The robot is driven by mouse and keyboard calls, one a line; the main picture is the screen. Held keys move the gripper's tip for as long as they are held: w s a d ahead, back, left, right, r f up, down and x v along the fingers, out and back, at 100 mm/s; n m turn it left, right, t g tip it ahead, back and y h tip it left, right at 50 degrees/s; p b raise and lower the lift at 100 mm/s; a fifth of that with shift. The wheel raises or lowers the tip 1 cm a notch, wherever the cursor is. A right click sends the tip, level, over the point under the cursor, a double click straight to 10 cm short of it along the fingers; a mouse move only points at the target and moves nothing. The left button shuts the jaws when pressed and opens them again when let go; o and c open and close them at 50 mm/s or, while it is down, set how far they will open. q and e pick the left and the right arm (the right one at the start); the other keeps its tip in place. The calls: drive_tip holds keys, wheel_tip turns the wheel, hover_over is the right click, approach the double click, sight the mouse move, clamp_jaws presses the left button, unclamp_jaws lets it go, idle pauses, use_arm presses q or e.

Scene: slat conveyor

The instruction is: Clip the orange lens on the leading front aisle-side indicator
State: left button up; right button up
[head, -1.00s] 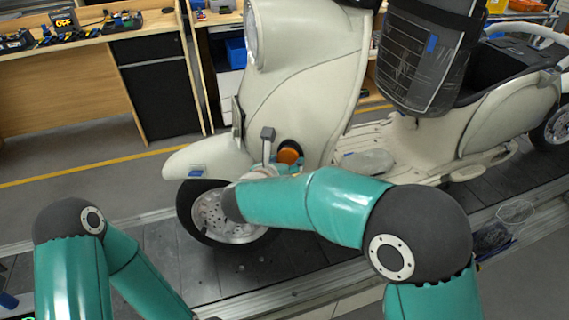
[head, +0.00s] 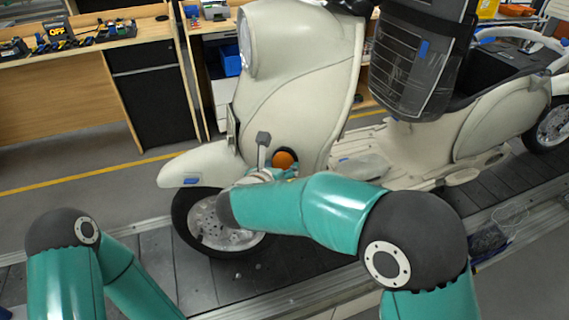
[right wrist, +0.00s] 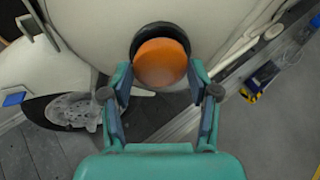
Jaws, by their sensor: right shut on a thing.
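The orange lens (right wrist: 161,63) is a round dome between the fingertips of my right gripper (right wrist: 161,78) in the right wrist view. My right gripper is shut on its sides. The lens lies in front of a dark round indicator housing (right wrist: 148,36) on the scooter's cream front panel; the dark rim shows above and to the left. I cannot tell whether the lens is seated. In the head view the lens (head: 284,159) shows just above my right forearm, which hides most of the gripper. My left gripper is out of frame; only its arm shows.
The cream scooter (head: 293,85) stands on the slat conveyor (head: 165,262). Its front wheel (head: 205,228) and fender (head: 200,166) are left of my right gripper. A wooden workbench (head: 50,100) stands behind.

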drive_tip(key=shift+w, duration=0.15)
drive_tip(key=o, duration=1.2)
drive_tip(key=shift+v, duration=3.65)
drive_tip(key=shift+f, duration=0.1)
